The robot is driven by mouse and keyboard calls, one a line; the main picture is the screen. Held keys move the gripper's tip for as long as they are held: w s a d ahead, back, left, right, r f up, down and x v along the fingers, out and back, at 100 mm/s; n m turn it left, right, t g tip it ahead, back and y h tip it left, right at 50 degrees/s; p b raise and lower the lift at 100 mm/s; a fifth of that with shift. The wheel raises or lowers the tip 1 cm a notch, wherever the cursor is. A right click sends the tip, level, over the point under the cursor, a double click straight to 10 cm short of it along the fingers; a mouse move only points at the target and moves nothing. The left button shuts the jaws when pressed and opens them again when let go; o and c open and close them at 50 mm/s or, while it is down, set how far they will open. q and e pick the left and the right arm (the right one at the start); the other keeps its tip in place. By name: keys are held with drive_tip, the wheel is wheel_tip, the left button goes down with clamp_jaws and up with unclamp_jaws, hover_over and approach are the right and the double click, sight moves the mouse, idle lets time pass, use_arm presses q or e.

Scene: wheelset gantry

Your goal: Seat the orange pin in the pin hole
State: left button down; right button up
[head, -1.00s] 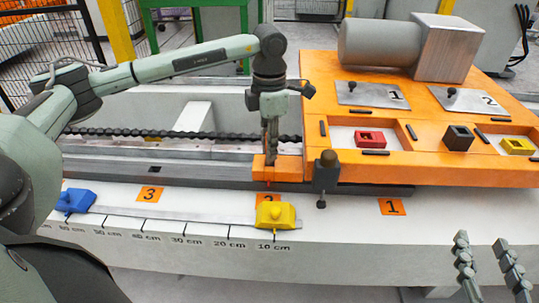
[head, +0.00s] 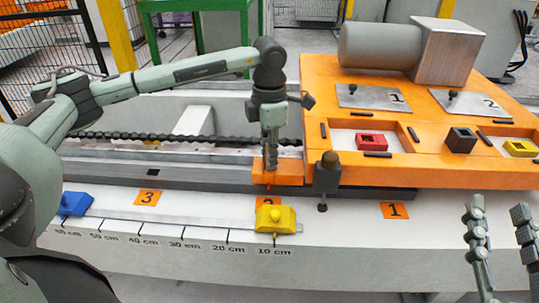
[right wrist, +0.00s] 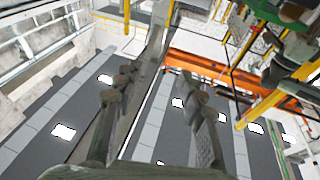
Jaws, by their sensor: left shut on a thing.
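My left gripper (head: 270,152) points straight down in the head view. It is shut on the upper part of a small orange block (head: 290,173) that sits on the grey rail (head: 215,176). A red pointer tip shows under the block, above label 2. I cannot tell an orange pin apart from this block; the fingers cover its top. No pin hole is clear; a small dark opening (head: 153,172) shows in the rail above label 3. My right gripper (head: 502,208) is at the lower right, open and empty; its spread fingers also show in the right wrist view (right wrist: 160,95).
A dark bracket with a brown ball knob (head: 328,175) stands just right of the block. A yellow slider (head: 276,219) and a blue one (head: 75,203) sit on the front scale. The orange table (head: 440,172) carries red, black and yellow blocks and a motor (head: 380,46).

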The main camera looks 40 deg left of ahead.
use_arm(q)
drive_tip(key=c, duration=1.5)
unclamp_jaws()
use_arm(e)
drive_tip(key=shift+r, duration=0.1)
use_arm(q)
wheel_tip(320, 180, up, 12)
drive_tip(key=shift+r+p, duration=0.2)
drive_tip(key=shift+p, duration=0.7)
use_arm(e)
drive_tip(key=w+d+f+g+h, duration=0.1)
drive_tip(key=d+f+g+h, duration=0.1)
drive_tip(key=f, duration=0.6)
drive_tip(key=shift+d+f+g, duration=0.15)
drive_tip(key=shift+d+g, duration=0.35)
drive_tip(key=shift+g, duration=0.5)
drive_tip(key=shift+w, duration=0.1)
